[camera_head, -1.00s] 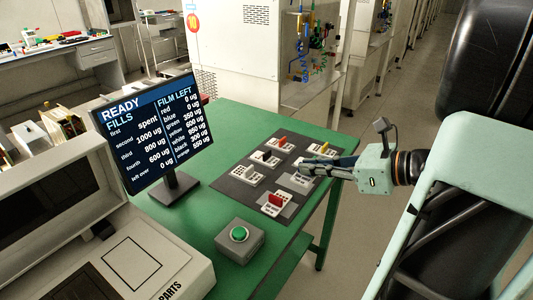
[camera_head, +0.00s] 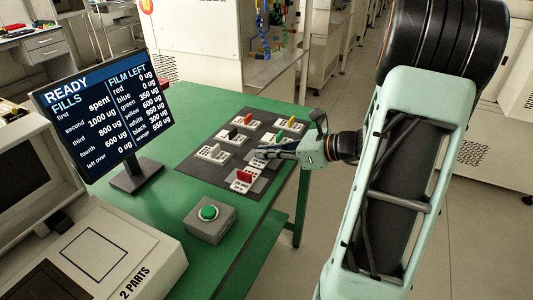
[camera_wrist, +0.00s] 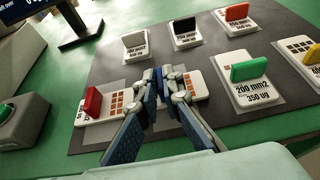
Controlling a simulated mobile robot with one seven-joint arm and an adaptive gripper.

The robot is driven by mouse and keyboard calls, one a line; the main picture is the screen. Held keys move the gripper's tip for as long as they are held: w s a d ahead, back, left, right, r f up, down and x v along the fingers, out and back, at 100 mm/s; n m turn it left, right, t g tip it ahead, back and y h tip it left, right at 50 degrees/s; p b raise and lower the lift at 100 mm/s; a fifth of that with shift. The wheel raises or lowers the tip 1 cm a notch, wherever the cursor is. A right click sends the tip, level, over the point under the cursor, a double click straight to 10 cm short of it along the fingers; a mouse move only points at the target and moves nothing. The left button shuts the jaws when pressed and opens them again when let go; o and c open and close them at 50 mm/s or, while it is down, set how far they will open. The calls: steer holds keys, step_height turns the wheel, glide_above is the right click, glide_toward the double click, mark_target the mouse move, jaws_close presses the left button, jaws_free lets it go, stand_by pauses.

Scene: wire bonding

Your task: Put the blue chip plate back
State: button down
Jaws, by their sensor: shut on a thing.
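My gripper (camera_wrist: 166,88) is shut over one white labelled base (camera_wrist: 202,88) on the grey mat, with its fingertips close together. In the head view my gripper (camera_head: 262,154) reaches in from the right, low over the mat (camera_head: 205,167).
A monitor (camera_head: 110,115) listing fills and film left stands left of the mat. A box with a green button (camera_head: 208,213) sits at the table's front. A pale machine (camera_head: 105,250) is at front left. Standing plates closely surround my gripper.

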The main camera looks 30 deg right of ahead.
steer(key=c, duration=2.1)
jaws_free()
steer(key=shift+f, duration=0.1)
steer(key=shift+d+r, duration=0.1)
steer(key=shift+r, duration=0.2)
steer(key=p+v, duration=0.2)
steer(key=v, duration=0.9)
steer(key=shift+s+d, duration=0.15)
steer(key=shift+s, duration=0.2)
steer(key=shift+r, duration=0.1)
